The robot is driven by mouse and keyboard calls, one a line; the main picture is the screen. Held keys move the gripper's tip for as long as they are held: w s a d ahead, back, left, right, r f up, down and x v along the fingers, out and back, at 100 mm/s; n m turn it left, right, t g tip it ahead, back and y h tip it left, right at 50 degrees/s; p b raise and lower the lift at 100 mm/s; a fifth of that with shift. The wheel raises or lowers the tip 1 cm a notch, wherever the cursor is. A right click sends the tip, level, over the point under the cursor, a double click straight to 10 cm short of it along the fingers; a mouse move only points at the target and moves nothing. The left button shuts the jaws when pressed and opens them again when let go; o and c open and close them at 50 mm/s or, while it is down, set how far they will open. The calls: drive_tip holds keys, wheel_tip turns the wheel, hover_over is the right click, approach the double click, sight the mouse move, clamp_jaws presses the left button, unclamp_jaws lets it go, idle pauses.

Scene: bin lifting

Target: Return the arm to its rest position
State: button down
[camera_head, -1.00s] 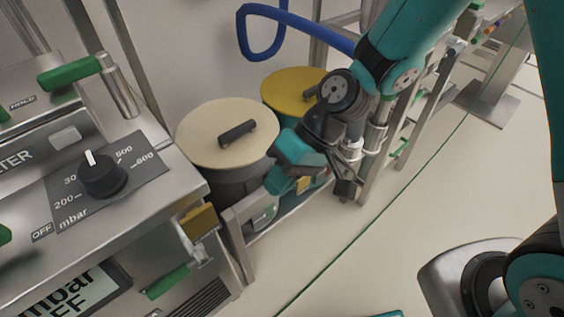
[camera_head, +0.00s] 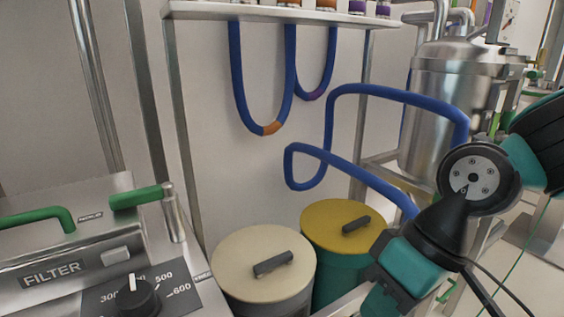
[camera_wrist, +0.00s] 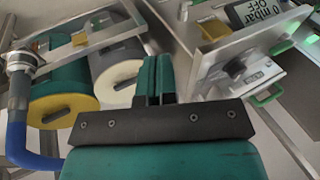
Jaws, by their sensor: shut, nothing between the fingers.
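My gripper (camera_wrist: 153,62) is shut and empty in the wrist view, its two teal fingers side by side. In the head view my arm comes in from the right and bends down; the fingertips are out of frame at the bottom. A bin with a cream lid (camera_head: 240,250) stands behind the filter unit. A bin with a yellow lid (camera_head: 325,218) and teal body stands beside it, just left of my wrist. Both lids are on, with dark handles. The wrist view also shows the yellow lid (camera_wrist: 75,103) and the cream lid (camera_wrist: 118,82), left of the fingers.
A steel filter unit (camera_head: 90,245) with green handles and a knob is at the lower left. A blue hose (camera_head: 340,160) loops close to my wrist. A steel tank (camera_head: 445,110) and frame posts stand behind my arm. Clear floor shows at the right edge.

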drive_tip(key=s+d+r+p, duration=0.1)
drive_tip(key=r+p, duration=0.5)
drive_tip(key=r, duration=0.2)
drive_tip(key=s+d+r+t+h+p, duration=0.1)
drive_tip(key=s+d+r+p, duration=0.1)
drive_tip(key=r+p, duration=0.4)
drive_tip(key=shift+s+d+r+p, duration=0.2)
drive_tip(key=shift+s+r+p, duration=0.1)
drive_tip(key=shift+r, duration=0.6)
